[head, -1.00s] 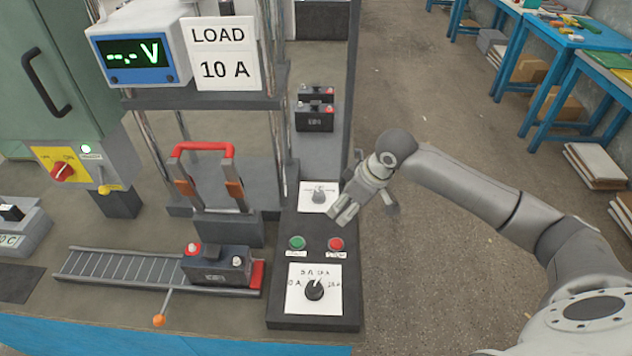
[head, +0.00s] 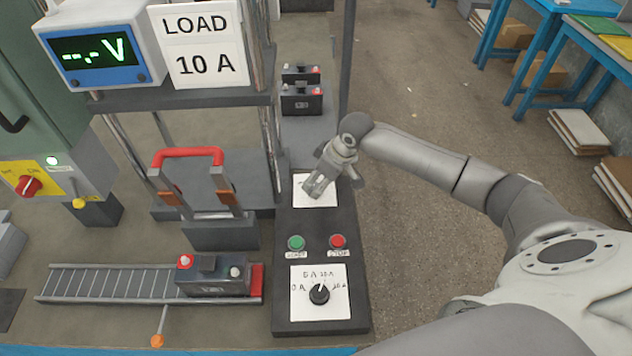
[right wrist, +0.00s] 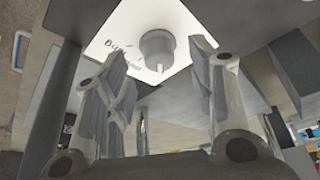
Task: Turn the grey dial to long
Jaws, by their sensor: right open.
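The grey dial (right wrist: 157,50) sits on a white label plate (right wrist: 118,33) and shows in the right wrist view between and beyond my fingers. The label has handwriting, with a word that looks like "long" or similar too blurred to read surely. In the head view, the label plate (head: 328,197) is on the far end of the dark control panel (head: 322,222), and my gripper hides the dial. My right gripper (head: 312,191) hangs over the plate. In the right wrist view its fingers (right wrist: 158,90) are spread and empty, apart from the dial. My left gripper is not in view.
On the same panel are a green button (head: 296,242), a red button (head: 338,241) and a black dial (head: 319,294). A battery (head: 212,277) sits on a roller track (head: 110,284) to the left. A red-handled clamp frame (head: 188,158) stands left of the panel.

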